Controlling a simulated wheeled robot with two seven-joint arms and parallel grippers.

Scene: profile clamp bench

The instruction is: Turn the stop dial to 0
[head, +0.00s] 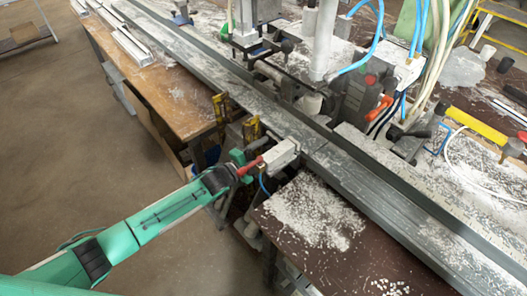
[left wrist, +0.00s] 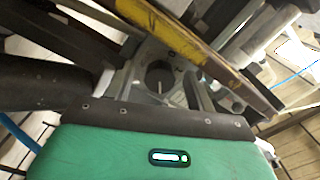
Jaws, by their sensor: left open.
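In the left wrist view a dark round knob with a short pale line on it, probably the stop dial (left wrist: 160,76), sits in a grey plate. Its scale numbers cannot be read. My left gripper (left wrist: 153,88) is open, with one finger on each side of the knob; I cannot tell whether they touch it. In the head view my left gripper (head: 238,168) is at the near edge of the bench, beside a red lever and a small grey box (head: 281,154). The dial cannot be made out there. My right gripper is not in view.
A long grey profile rail (head: 340,165) runs diagonally across the bench. A yellow bar (left wrist: 195,50) crosses close above the knob in the left wrist view. Yellow clamps (head: 251,129) stand near the gripper. White chips litter the brown bench top (head: 345,250). Open floor lies to the left.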

